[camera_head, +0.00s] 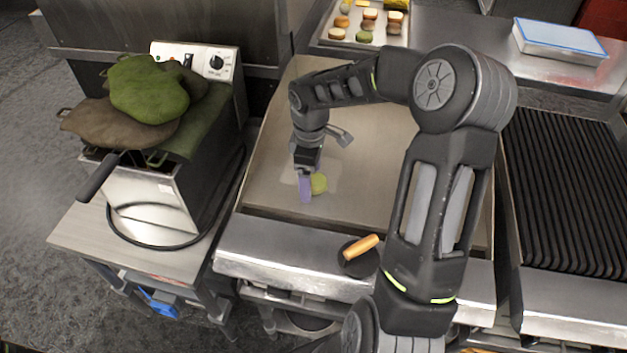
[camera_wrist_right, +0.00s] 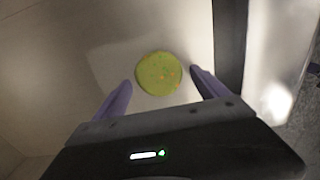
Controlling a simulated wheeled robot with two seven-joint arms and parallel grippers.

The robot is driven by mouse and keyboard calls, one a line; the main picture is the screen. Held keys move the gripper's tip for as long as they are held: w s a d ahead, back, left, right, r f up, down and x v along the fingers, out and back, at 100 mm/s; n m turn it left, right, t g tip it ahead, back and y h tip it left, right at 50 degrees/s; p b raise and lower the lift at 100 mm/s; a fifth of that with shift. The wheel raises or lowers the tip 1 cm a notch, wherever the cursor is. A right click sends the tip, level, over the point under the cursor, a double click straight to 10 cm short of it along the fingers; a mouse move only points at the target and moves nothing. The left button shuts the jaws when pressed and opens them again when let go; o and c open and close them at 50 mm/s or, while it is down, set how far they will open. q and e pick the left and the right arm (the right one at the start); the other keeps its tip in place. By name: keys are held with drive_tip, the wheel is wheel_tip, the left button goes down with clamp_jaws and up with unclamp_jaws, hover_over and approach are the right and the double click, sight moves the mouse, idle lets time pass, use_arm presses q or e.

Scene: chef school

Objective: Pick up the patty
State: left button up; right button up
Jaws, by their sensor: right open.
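A round yellow-green patty (camera_head: 319,183) with orange flecks lies on the flat metal griddle (camera_head: 385,170). It also shows in the right wrist view (camera_wrist_right: 158,73), just beyond and between the fingertips. My right gripper (camera_head: 306,190) points down at the griddle, with purple fingers partly covering the patty's left side in the head view. In the right wrist view the right gripper (camera_wrist_right: 160,82) is open, its two fingers apart with nothing between them but the view of the patty. My left gripper is not in view.
A fryer (camera_head: 150,200) with green and brown pieces piled on top stands at left. A tray (camera_head: 335,41) of food pieces lies behind the griddle. A ridged grill (camera_head: 570,180) is at right.

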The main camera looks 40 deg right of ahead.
drive_tip(key=shift+c, duration=0.2)
idle(0.3)
drive_tip(key=c, duration=1.6)
wheel_tip(320, 180, up, 10)
drive_tip(key=shift+r+b, duration=0.1)
drive_tip(key=shift+b, duration=0.55)
drive_tip(key=shift+a, duration=0.1)
